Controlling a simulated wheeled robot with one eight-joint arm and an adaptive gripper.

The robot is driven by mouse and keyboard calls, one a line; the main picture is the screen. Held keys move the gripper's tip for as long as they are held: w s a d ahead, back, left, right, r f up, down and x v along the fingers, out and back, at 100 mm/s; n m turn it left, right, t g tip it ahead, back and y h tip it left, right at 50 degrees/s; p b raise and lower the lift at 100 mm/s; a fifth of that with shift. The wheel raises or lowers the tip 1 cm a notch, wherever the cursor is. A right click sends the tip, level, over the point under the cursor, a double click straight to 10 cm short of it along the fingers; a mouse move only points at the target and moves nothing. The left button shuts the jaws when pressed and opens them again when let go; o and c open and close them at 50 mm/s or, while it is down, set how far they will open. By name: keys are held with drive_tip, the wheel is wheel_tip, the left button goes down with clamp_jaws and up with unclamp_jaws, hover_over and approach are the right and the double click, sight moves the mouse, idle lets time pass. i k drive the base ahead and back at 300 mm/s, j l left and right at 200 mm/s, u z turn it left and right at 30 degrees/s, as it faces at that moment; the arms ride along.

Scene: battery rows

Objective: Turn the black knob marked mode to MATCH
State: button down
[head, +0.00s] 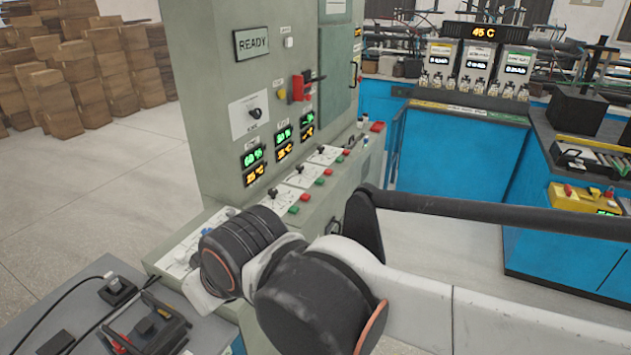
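A black knob (254,113) sits on a white plate (242,118) on the front of a tall grey-green cabinet (225,60). Its label and marks are too small to read, so I cannot tell whether it is the mode knob or where MATCH lies. Smaller black knobs (273,193) stand on white plates along the sloping ledge below, beside red and green buttons. My arm crosses the lower middle of the head view, in front of the ledge's near end. My gripper's fingers do not show.
Lit green and orange displays (253,156) and a red switch (299,87) are on the cabinet. A grey bench (75,300) with cabled devices is at lower left. Blue cabinets (450,160) stand at right, and stacked boxes (60,90) at back left. Floor at left is clear.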

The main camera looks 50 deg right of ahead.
sight(256, 113)
drive_tip(key=z, duration=1.25)
drive_tip(key=i+l, duration=0.25)
drive_tip(key=i, duration=0.25)
drive_tip(key=i+l+z, duration=0.1)
drive_tip(key=i+l, duration=0.15)
drive_tip(key=i, duration=0.2)
drive_tip(key=z, duration=0.15)
drive_tip(key=u, duration=0.15)
